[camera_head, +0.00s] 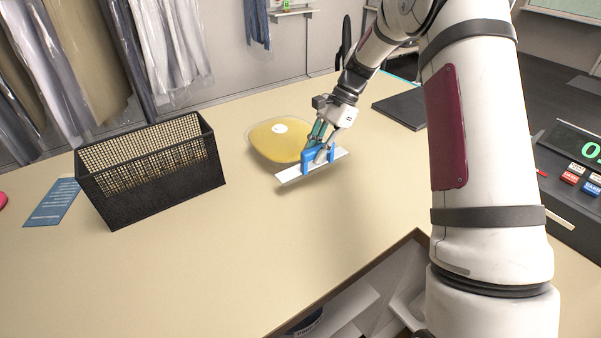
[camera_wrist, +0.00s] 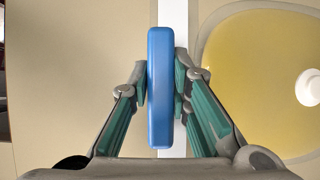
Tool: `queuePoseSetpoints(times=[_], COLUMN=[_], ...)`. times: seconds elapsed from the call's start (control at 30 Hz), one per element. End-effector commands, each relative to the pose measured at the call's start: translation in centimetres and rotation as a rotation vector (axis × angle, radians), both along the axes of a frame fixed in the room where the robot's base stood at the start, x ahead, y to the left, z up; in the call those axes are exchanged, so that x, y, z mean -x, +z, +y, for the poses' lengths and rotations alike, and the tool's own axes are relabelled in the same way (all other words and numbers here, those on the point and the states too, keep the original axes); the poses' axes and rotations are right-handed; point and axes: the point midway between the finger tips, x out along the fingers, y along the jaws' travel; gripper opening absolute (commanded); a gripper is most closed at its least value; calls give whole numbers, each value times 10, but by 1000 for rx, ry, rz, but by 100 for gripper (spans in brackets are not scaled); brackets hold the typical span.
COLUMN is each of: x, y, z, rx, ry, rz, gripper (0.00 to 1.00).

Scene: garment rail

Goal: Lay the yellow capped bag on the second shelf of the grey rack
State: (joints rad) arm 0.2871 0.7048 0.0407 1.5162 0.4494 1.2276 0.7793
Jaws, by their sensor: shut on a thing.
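A yellow bag (camera_head: 275,141) with a round white cap lies flat on the beige counter in the head view. It also shows at the right of the wrist view (camera_wrist: 250,75), partly cut off. My gripper (camera_head: 319,154) is shut on the blue handle (camera_wrist: 160,75) of a tool with a long white bar (camera_head: 290,176). The bar is beside the bag, on its near right side; I cannot tell whether it touches the counter. The bag is not in my fingers. I cannot make out a grey rack in either view.
A black mesh basket (camera_head: 165,180) stands left on the counter (camera_head: 260,250), with a blue card (camera_head: 52,202) beside it. A dark flat pad (camera_head: 403,107) lies behind my arm. A till (camera_head: 575,180) stands right. The counter's front middle is clear.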

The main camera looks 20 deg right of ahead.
Motion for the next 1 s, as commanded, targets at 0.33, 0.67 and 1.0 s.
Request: queuePoseSetpoints(times=[0.33, 0.67, 1.0], x=[37, 40, 38], y=[-4, -28, -41], z=[51, 54, 54], rx=[-1, -2, 0], ry=[1, 0, 1], rz=[-2, 1, -3], gripper=[0, 0, 0])
